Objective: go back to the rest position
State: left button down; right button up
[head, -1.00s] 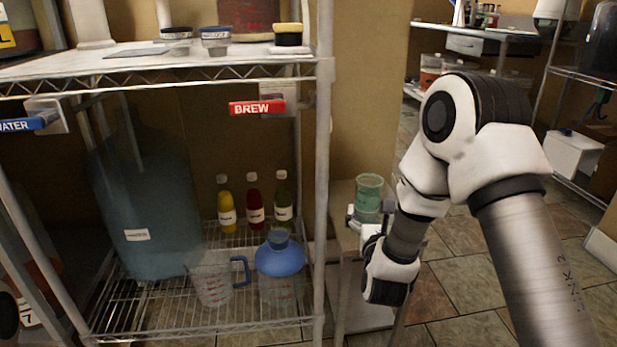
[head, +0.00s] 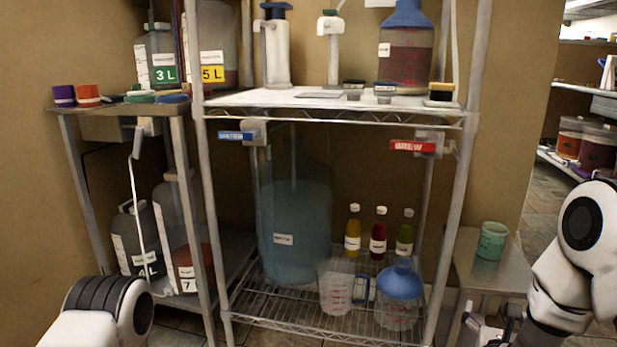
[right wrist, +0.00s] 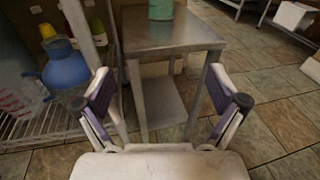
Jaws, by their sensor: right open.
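My right gripper (head: 488,328) is at the lower right of the head view, in front of the small metal side table. In the right wrist view the right gripper (right wrist: 160,112) is open and empty, its two fingers wide apart before that table. A green cup (head: 492,240) stands on the table, apart from the gripper; its lower part also shows at the top of the right wrist view (right wrist: 161,9). My left arm shows at the lower left of the head view, but its gripper is out of view.
A wire shelf rack (head: 330,112) stands ahead, with a large blue jug (head: 295,225), a measuring pitcher (head: 337,287), a blue-topped container (head: 400,283) and small bottles low down. The side table (right wrist: 175,42) is close to my right gripper. Floor is open at right.

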jog(key=s+a+f+n+g+y+p, duration=0.1)
jog(key=s+a+f+n+g+y, duration=0.25)
jog(key=s+f+n, duration=0.65)
jog(key=s+a+f+n+g+y+p, duration=0.15)
jog(key=s+a+f+n+g, duration=0.5)
jog(key=f, duration=0.65)
jog(key=s+a+f+n+g+y, duration=0.1)
jog(key=s+f+n+g, duration=0.15)
jog(key=s+n, duration=0.8)
jog(key=s+a+f+n+g+y, duration=0.1)
jog(key=s+a+n+g+y, duration=0.15)
jog(key=s+n, duration=0.75)
jog(key=w+r+n+p, duration=0.3)
jog(key=r+p, duration=3.5)
jog(key=shift+w+d+h, duration=0.2)
jog(key=shift+d+h, duration=0.15)
jog(key=shift+h, duration=0.1)
